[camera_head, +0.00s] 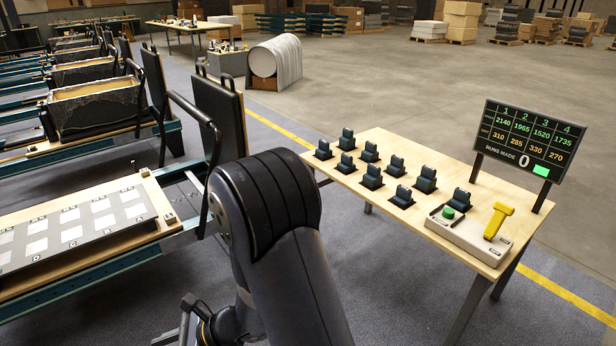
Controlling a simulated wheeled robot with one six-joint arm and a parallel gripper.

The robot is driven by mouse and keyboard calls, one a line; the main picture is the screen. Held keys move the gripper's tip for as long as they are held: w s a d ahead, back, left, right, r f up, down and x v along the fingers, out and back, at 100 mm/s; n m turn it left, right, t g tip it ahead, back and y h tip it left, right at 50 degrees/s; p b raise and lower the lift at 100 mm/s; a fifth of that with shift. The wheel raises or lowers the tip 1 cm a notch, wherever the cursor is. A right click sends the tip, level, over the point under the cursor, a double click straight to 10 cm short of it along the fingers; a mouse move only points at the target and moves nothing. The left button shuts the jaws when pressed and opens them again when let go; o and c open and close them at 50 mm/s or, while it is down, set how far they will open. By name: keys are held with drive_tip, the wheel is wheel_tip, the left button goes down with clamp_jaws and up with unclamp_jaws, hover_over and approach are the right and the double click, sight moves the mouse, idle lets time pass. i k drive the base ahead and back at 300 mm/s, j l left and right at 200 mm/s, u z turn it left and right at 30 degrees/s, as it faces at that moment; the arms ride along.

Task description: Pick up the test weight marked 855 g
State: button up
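Several dark blue-grey weights with raised tops stand in rows on a light wooden table at the right. A far-left one (323,150), a front one (402,196) and a larger one (426,180) are among them. Another dark weight (458,202) is on or beside the pale control box. Any gram markings are too small to read, so I cannot tell which is 855 g. My dark arm bends down in the foreground, apart from the table. Parts at its lower end, probably my gripper (190,325), show at the bottom edge, mostly hidden; its fingers are unclear.
The wooden table (375,143) carries a pale box (466,237) with a green button and yellow T-handle (498,220). A reformer bed (75,235) with a marked panel lies left. Open floor lies behind the table.

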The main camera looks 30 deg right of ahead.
sight(323, 152)
drive_tip(key=i+l+z, duration=0.15)
drive_tip(key=z, duration=0.25)
drive_tip(key=i+z, duration=0.2)
drive_tip(key=z, duration=0.2)
drive_tip(key=i+z, duration=0.2)
drive_tip(key=z, duration=0.2)
drive_tip(key=i+z, duration=0.2)
drive_tip(key=z, duration=0.2)
drive_tip(key=i+j+z, duration=0.2)
drive_tip(key=i+j, duration=0.3)
drive_tip(key=i, duration=0.3)
drive_tip(key=i+j+z, duration=0.2)
drive_tip(key=i+j, duration=0.4)
drive_tip(key=i, duration=0.15)
